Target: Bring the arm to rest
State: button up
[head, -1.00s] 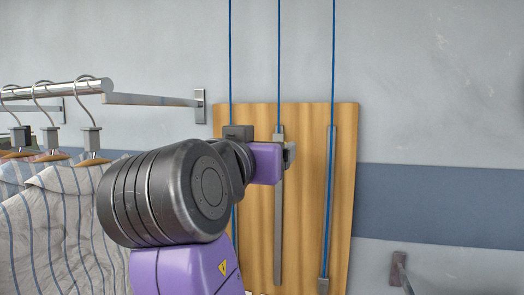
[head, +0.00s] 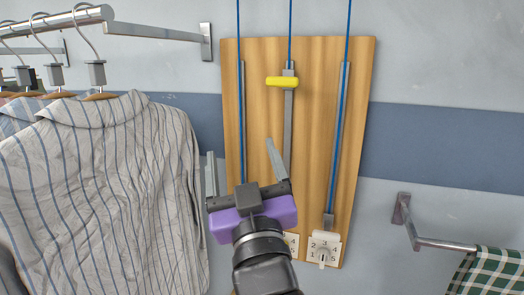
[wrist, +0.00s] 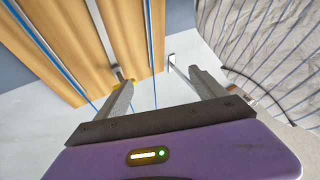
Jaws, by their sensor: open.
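My gripper (head: 245,163) is open and empty, its fingers pointing up in front of the lower left part of a wooden board (head: 262,130). In the wrist view the gap between its fingertips (wrist: 157,78) holds nothing; the board (wrist: 80,40) shows beyond, to the left. A yellow handle (head: 288,82) sits near the top of the board's middle grey rail, above my gripper and apart from it in the head view. My gripper and arm hide the board's lower left part and part of a white numbered dial there.
Striped shirts (head: 110,190) hang from a metal rail (head: 60,22) close on the left. A white numbered dial (head: 324,246) is at the board's lower right. A wall bracket (head: 402,210) and green checked cloth (head: 490,272) are at right. The wall between is clear.

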jog(key=s+d+f, duration=0.3)
jog(key=s+f, duration=0.1)
jog(key=f, duration=0.3)
jog(key=s+d+f+g+y, duration=0.1)
jog(key=s+d+f, duration=0.35)
jog(key=f, duration=0.25)
jog(key=s+d+f, duration=0.2)
jog(key=s+f, duration=0.3)
jog(key=f, duration=0.2)
jog(key=s+d+f+m+g+h, duration=0.1)
jog(key=s+d+f, duration=0.3)
jog(key=s, duration=0.5)
jog(key=s+d+f+m+g+h+b, duration=0.1)
jog(key=s+d+f+m+g+h, duration=0.1)
jog(key=s+d+f, duration=0.3)
jog(key=s+d+f+m+g+h+b, duration=0.1)
jog(key=s+f, duration=0.6)
jog(key=s, duration=0.7)
jog(key=d+m+g+h, duration=0.1)
jog(key=d+g, duration=0.1)
jog(key=d, duration=0.1)
jog(key=shift+d+f+h, duration=0.3)
jog(key=shift+d+f, duration=0.05)
jog(key=shift+w, duration=0.1)
